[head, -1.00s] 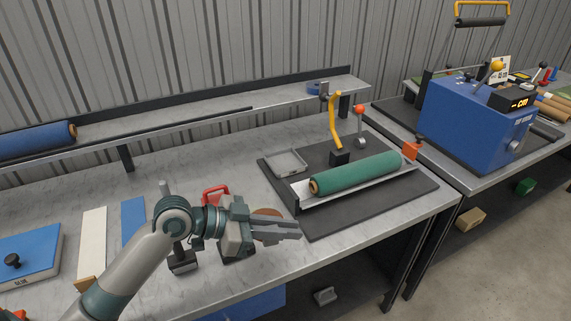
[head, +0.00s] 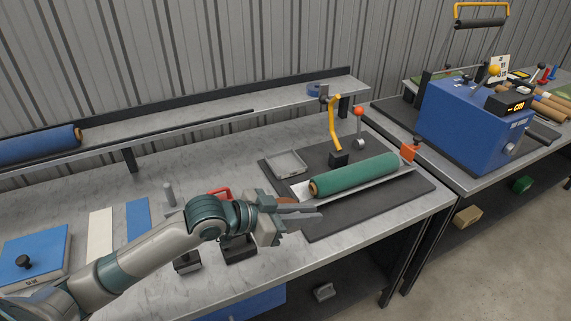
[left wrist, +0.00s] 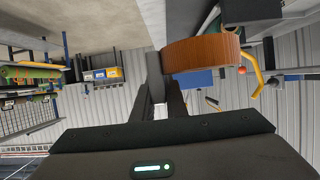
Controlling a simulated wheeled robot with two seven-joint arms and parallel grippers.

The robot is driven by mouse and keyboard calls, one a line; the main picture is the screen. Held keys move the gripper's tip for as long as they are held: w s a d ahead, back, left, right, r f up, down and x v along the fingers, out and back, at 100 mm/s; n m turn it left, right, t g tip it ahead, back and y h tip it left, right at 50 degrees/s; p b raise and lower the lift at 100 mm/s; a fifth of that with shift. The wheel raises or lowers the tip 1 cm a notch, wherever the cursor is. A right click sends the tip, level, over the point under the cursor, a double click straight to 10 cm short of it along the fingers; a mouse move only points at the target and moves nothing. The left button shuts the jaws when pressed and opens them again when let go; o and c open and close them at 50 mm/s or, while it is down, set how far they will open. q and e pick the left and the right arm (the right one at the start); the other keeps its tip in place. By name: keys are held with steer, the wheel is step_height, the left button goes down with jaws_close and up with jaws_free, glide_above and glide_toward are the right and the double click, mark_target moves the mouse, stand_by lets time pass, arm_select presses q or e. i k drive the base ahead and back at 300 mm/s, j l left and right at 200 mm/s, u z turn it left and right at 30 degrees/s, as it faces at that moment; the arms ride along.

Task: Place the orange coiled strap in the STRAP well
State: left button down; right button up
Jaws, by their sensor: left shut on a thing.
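The orange coiled strap (left wrist: 200,54) shows large at the fingertips in the left wrist view, its ribbed side toward the camera. In the head view only a small brown-orange part of the strap (head: 287,200) shows behind the fingers. My left gripper (head: 314,213) is shut on the strap and holds it near the front left edge of the black mat; its fingers (left wrist: 163,88) also show in the wrist view. No STRAP label can be read, so I cannot tell which place is the STRAP well. My right gripper is not in view.
A shallow grey tray (head: 287,163) lies at the back left of the black mat (head: 375,212). A green roll (head: 355,175) lies in a metal trough on it. A yellow-handled post (head: 335,125) stands behind the roll. A blue machine (head: 470,122) stands on the right bench.

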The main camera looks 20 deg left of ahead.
mark_target(286, 165)
steer(key=i+j, duration=0.1)
steer(key=i, duration=0.9)
